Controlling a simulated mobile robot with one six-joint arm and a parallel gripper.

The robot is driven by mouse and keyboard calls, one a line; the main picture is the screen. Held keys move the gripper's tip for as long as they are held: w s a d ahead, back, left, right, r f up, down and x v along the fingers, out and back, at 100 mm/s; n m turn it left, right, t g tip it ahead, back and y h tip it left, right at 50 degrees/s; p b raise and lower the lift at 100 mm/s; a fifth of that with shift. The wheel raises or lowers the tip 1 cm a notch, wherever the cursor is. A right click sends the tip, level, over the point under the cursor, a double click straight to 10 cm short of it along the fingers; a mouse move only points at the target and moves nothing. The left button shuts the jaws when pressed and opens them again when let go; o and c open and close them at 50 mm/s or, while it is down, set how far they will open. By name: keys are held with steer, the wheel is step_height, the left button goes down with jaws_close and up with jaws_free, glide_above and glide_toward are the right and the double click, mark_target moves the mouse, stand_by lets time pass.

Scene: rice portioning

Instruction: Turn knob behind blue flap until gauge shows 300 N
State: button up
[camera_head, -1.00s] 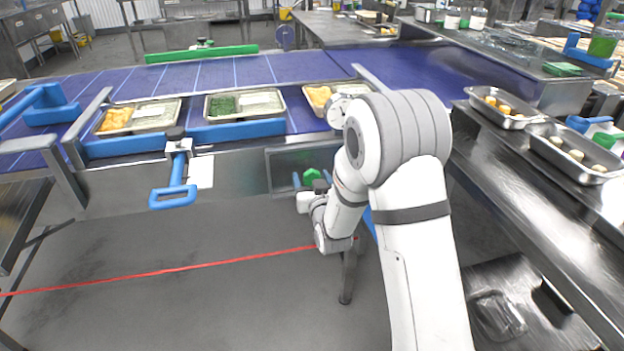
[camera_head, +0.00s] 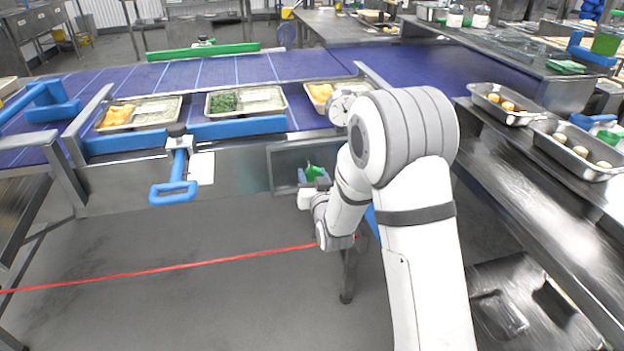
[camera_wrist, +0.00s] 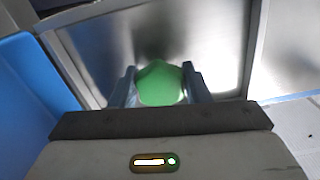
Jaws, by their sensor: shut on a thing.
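A green knob (camera_wrist: 160,84) sits in a grey metal recess in the side of the conveyor. In the wrist view my gripper (camera_wrist: 158,86) is shut on the knob, one finger on each side. The head view shows the green knob (camera_head: 314,172) too, with my gripper (camera_head: 313,178) at it, partly hidden by my wrist. A blue panel, likely the flap (camera_wrist: 25,90), stands at the left of the wrist view. A round white gauge (camera_head: 341,108) stands on the conveyor edge, partly behind my arm. Its reading is too small to tell.
Several trays of food, such as one with greens (camera_head: 245,101), lie on the blue conveyor (camera_head: 230,72). A blue handle (camera_head: 174,190) hangs at the conveyor's front. A steel counter (camera_head: 540,200) with trays stands to the right. The floor in front is open, crossed by a red line (camera_head: 160,270).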

steer(key=m+b, duration=0.2)
steer(key=b, duration=0.1)
steer(key=m+b, duration=0.2)
steer(key=shift+f, duration=0.25)
steer(key=m+b, duration=0.5)
steer(key=b, duration=0.1)
steer(key=shift+a+r, duration=0.1)
steer(key=m+b, duration=0.4)
steer(key=shift+r+m, duration=0.1)
steer(key=shift+m, duration=0.3)
steer(key=shift+r+m+b, duration=0.2)
steer(key=shift+m+b, duration=1.1)
steer(key=shift+m, duration=0.1)
steer(key=o, duration=1)
steer(key=shift+s, duration=0.1)
